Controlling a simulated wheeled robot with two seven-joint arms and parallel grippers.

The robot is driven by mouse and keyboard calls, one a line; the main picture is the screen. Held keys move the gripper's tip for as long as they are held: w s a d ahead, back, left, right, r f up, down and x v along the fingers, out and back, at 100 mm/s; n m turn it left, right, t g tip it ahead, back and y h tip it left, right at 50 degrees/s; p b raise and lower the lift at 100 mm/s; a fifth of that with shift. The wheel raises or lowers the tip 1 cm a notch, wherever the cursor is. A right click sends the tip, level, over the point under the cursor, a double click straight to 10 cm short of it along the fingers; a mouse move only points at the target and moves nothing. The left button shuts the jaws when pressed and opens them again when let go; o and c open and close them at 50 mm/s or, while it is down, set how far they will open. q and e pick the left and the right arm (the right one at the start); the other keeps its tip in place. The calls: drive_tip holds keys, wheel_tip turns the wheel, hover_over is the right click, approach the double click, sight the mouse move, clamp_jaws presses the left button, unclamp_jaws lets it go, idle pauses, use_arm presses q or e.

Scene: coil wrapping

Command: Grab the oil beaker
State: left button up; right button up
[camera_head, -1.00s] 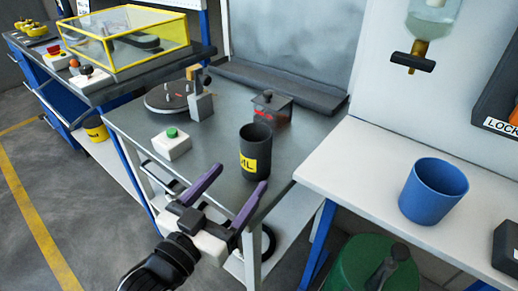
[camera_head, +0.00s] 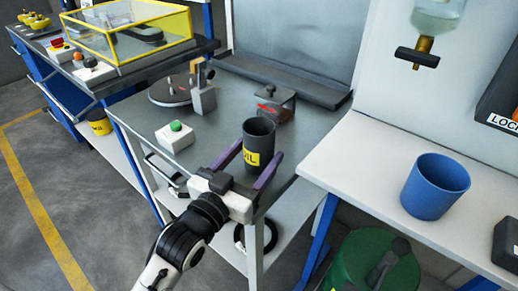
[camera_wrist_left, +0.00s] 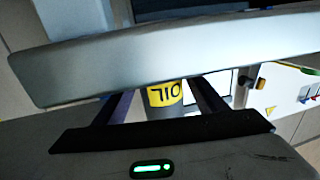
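The oil beaker (camera_head: 259,139) is a dark grey cup with a yellow label. It stands upright near the front edge of the grey metal table. My left gripper (camera_head: 254,162) is open, its purple fingers pointing at the beaker, one on each side of its lower part. In the left wrist view the beaker's yellow OIL label (camera_wrist_left: 165,95) shows between the two dark fingers (camera_wrist_left: 162,104). Most of the beaker is hidden there by a grey bar across the picture. I cannot tell whether the fingers touch it. My right gripper is not in view.
A blue cup (camera_head: 435,187) stands on the white table at right. A green drum (camera_head: 376,262) is below.

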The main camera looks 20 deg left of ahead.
use_arm(q)
drive_tip(key=c, duration=1)
drive_tip(key=shift+r, duration=0.15)
drive_tip(key=shift+c, duration=0.2)
